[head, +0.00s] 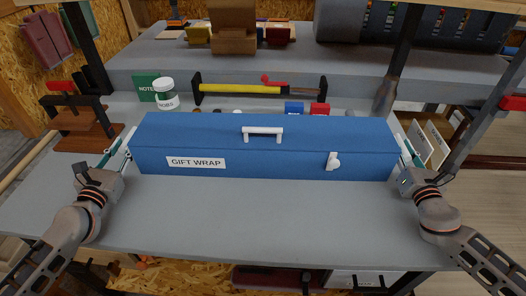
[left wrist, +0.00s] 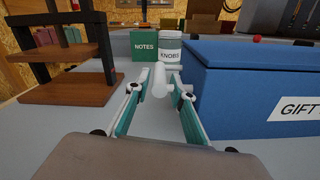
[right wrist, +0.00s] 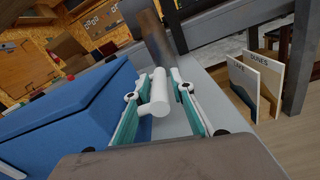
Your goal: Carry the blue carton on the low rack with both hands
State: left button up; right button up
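The long blue carton (head: 290,161), labelled GIFT WRAP, lies across the grey bench, apparently resting on it. Its front has a white latch and its lid a white handle. My left gripper (head: 118,160) is at the carton's left end. In the left wrist view its fingers (left wrist: 160,90) stand apart on either side of a white end handle (left wrist: 160,78). My right gripper (head: 410,158) is at the right end. In the right wrist view its fingers (right wrist: 158,95) likewise stand apart around a white handle (right wrist: 185,91). I cannot tell which surface is the low rack.
A green NOTES box (head: 145,86), a KNOBS jar (head: 166,94) and a yellow-and-black tool (head: 240,88) lie behind the carton. A brown wooden stand (head: 85,137) is at left. A metal post (head: 388,88) rises behind its right end. The bench front (head: 250,215) is clear.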

pick_arm(q)
jog(key=shift+w, duration=0.7)
pick_arm(e)
jog(key=shift+w, duration=1.1)
pick_arm(q)
grip_shut()
pick_arm(e)
grip_shut()
jog(key=shift+d, duration=0.1)
pick_arm(q)
jog(key=shift+r, duration=0.25)
pick_arm(e)
jog(key=shift+r, duration=0.25)
